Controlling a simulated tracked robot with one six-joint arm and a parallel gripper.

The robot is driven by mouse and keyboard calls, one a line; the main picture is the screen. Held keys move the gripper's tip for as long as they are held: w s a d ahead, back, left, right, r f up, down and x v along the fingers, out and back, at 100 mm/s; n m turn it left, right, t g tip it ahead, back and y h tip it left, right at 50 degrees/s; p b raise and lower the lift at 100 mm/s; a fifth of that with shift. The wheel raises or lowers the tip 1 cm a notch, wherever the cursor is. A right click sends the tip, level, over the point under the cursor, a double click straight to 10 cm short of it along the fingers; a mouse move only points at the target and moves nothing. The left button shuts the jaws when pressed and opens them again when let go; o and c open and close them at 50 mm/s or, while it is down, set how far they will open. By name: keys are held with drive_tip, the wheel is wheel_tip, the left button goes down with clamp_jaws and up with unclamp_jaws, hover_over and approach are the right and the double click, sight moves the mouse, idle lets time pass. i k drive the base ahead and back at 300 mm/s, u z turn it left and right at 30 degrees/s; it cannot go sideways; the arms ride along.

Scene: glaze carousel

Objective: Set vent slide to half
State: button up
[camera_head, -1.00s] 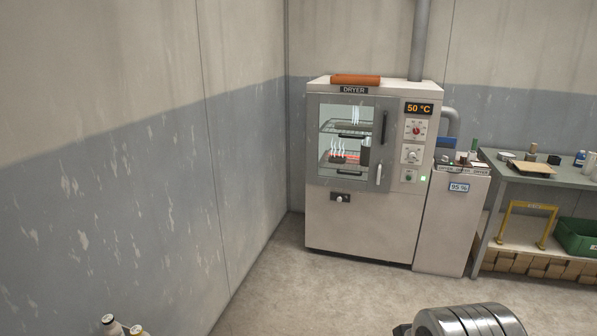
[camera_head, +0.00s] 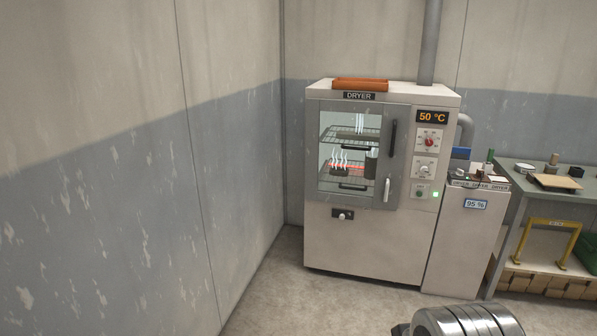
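The dryer (camera_head: 365,247) stands against the back wall near the corner. Its glass door looks shut, with a dark vertical handle (camera_head: 391,138) and a pale latch (camera_head: 387,190). Low on its front is a small dark plate with a light round knob (camera_head: 342,214), likely the vent slide. The knob sits about mid-plate, but the plate is too small to read any marks. A display (camera_head: 432,117) reads 50 °C above two dials and a green-lit button. My gripper is not in view; only a rounded metal part of mine shows at the bottom edge.
A cabinet (camera_head: 468,243) with a 95 % display stands close on the dryer's right. A grey table (camera_head: 512,201) with small items and a yellow frame (camera_head: 549,244) below is further right. A wall (camera_head: 120,230) runs along the left. The floor (camera_head: 275,296) before the dryer looks clear.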

sight(342, 216)
drive_tip(key=i, duration=3.25)
drive_tip(key=u, duration=1.55)
